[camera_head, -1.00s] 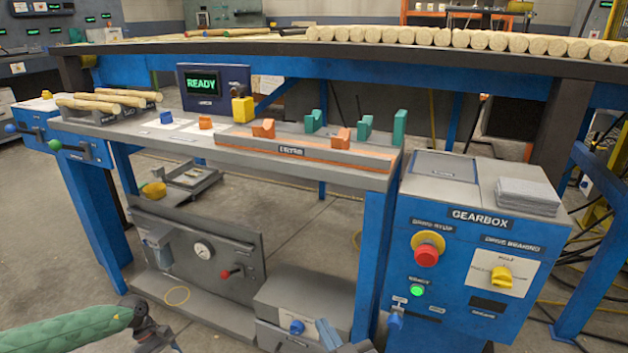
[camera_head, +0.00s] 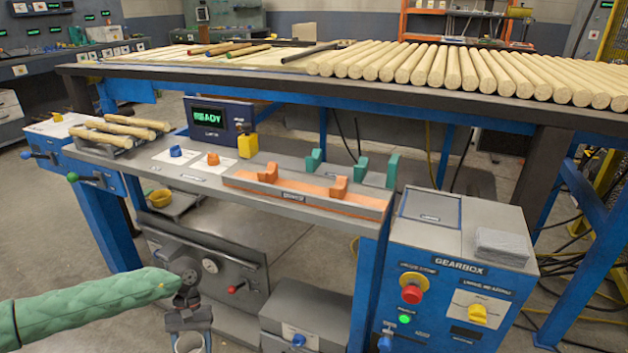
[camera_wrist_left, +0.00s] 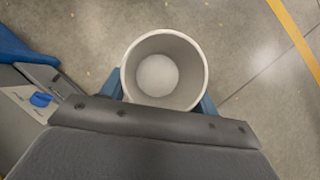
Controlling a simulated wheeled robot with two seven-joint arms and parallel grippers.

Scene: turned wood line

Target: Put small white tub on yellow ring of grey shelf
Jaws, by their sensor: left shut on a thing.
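My left gripper (camera_head: 189,322), at the bottom left of the head view, is shut on the small white tub (camera_head: 190,344), which the frame's lower edge cuts off. In the left wrist view the tub (camera_wrist_left: 193,92) is seen from above, open and round, with a blue finger at each side. Its inside looks empty apart from a pale bottom. The low grey shelf (camera_head: 232,319) under the bench lies behind and right of the gripper. The yellow ring cannot be seen now; my arm and gripper cover that part. My right gripper is out of view.
The bench (camera_head: 300,207) overhangs the shelf. Bare floor shows in the left wrist view.

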